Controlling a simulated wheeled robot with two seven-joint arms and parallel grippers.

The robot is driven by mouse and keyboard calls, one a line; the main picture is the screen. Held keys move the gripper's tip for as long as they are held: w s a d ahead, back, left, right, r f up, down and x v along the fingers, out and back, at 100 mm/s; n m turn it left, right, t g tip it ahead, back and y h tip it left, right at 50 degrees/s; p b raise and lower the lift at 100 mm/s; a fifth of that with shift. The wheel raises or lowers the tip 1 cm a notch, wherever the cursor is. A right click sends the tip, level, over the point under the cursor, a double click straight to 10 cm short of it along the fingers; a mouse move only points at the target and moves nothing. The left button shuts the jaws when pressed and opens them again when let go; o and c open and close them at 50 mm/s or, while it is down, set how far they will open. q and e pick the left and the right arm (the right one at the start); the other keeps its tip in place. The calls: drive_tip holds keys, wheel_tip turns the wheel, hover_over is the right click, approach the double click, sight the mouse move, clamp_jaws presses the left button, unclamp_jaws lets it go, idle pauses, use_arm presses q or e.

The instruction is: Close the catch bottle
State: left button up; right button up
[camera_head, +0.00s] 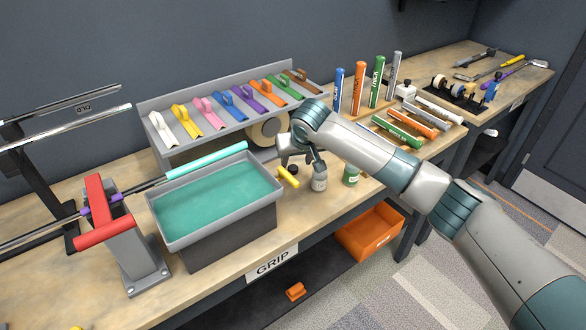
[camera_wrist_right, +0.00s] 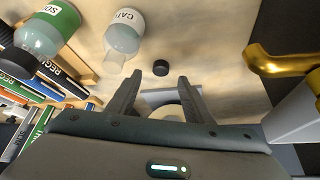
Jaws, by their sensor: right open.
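The catch bottle (camera_head: 319,182) stands upright on the bench, clear with a white label; its label also shows in the right wrist view (camera_wrist_right: 125,20). Its mouth is uncapped. A small black cap (camera_wrist_right: 160,67) lies on the bench beside it, also visible in the head view (camera_head: 293,169). My right gripper (camera_head: 302,162) is above the bench near the cap and bottle. In the right wrist view its two fingers (camera_wrist_right: 159,84) are apart with nothing between them, and the cap lies just beyond the tips. My left gripper is not in view.
A green-labelled bottle (camera_head: 351,176) with a black cap stands right of the catch bottle. A yellow hook-like part (camera_head: 288,178) is close on the left, beside the grey tray (camera_head: 163,237) of teal liquid. Standing grips (camera_head: 359,88) and a tape roll (camera_head: 268,128) are behind.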

sight(293, 168)
drive_tip(key=shift+w+a+f+p, duration=0.1)
drive_tip(key=shift+w+f+p, duration=0.25)
drive_tip(key=shift+f+p, duration=0.2)
drive_tip(key=p+x, duration=0.1)
drive_tip(key=x, duration=0.1)
drive_tip(key=shift+w+a+f, duration=0.1)
drive_tip(key=shift+w+f, duration=0.05)
drive_tip(key=shift+f, duration=0.15)
drive_tip(key=shift+w+f, duration=0.25)
drive_tip(key=shift+f, duration=0.3)
drive_tip(key=shift+c, duration=0.3)
drive_tip(key=c, duration=1)
